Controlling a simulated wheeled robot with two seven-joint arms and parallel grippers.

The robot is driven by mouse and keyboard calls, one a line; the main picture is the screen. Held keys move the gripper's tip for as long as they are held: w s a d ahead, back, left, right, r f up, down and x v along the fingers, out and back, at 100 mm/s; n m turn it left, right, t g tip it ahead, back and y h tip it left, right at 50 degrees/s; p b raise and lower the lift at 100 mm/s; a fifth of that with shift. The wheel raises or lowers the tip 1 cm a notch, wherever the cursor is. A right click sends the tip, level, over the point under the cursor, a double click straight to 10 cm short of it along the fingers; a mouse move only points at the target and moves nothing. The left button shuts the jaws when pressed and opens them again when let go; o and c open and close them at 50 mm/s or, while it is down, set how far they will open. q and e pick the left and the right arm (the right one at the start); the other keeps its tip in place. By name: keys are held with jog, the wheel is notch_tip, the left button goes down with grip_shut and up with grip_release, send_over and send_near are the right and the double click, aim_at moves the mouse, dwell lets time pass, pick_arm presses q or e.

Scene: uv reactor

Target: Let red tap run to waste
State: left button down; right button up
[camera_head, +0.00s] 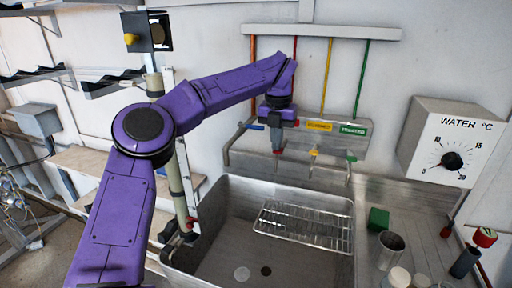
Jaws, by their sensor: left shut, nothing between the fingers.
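The red tap handle (277,152) shows as a small red patch on the steel tap block above the sink. My left gripper (278,146) points down right at it, with its fingers shut and nothing held. I cannot tell whether the fingertips touch the handle. The gripper hides the red tap's label and part of its body. A yellow tap handle (315,152) and a green tap handle (352,157) are to the right. Whether water runs from the red spout is too small to tell. My right gripper is out of view.
The steel sink (215,215) below has a wire rack (305,225) across it. A water temperature dial box (455,145) is on the wall at right. A green block (378,219) and a metal cup (390,250) stand on the right worktop. Coloured pipes run down the wall behind.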

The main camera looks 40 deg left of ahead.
pick_arm(q)
jog(key=shift+p, duration=0.35)
jog(key=shift+d, duration=0.25)
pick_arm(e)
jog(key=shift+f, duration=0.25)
pick_arm(q)
jog(key=shift+a, duration=0.1)
dwell(3.4)
